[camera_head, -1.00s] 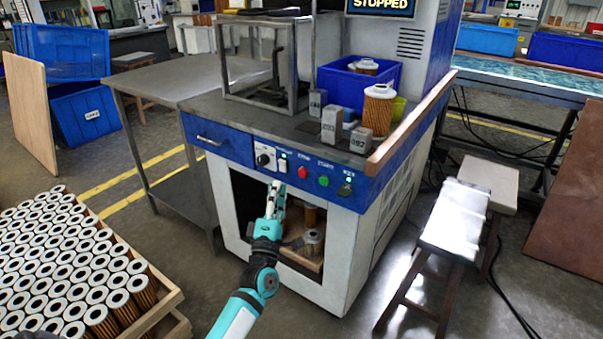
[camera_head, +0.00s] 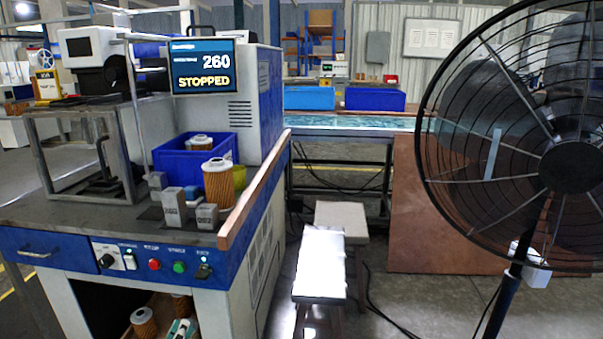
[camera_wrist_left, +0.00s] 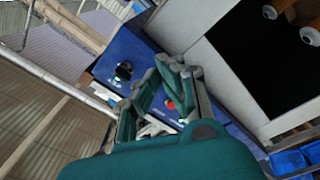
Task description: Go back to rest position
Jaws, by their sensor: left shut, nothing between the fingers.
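My left gripper (camera_head: 182,328) shows only as a small teal and white piece at the bottom edge of the head view, in front of the machine's open lower compartment. In the left wrist view its linked fingers (camera_wrist_left: 172,66) point at the machine's blue control panel (camera_wrist_left: 122,48). The fingers are shut with nothing held. A red button shows between the finger links; whether the fingers touch the panel I cannot tell. My right gripper is in neither view.
On the machine's top are a blue bin (camera_head: 170,160), a filter cartridge (camera_head: 218,186) and grey numbered blocks (camera_head: 174,207). The screen (camera_head: 203,68) reads STOPPED. A stool (camera_head: 319,265) and a large fan (camera_head: 570,165) stand to the right. Some floor is clear between them.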

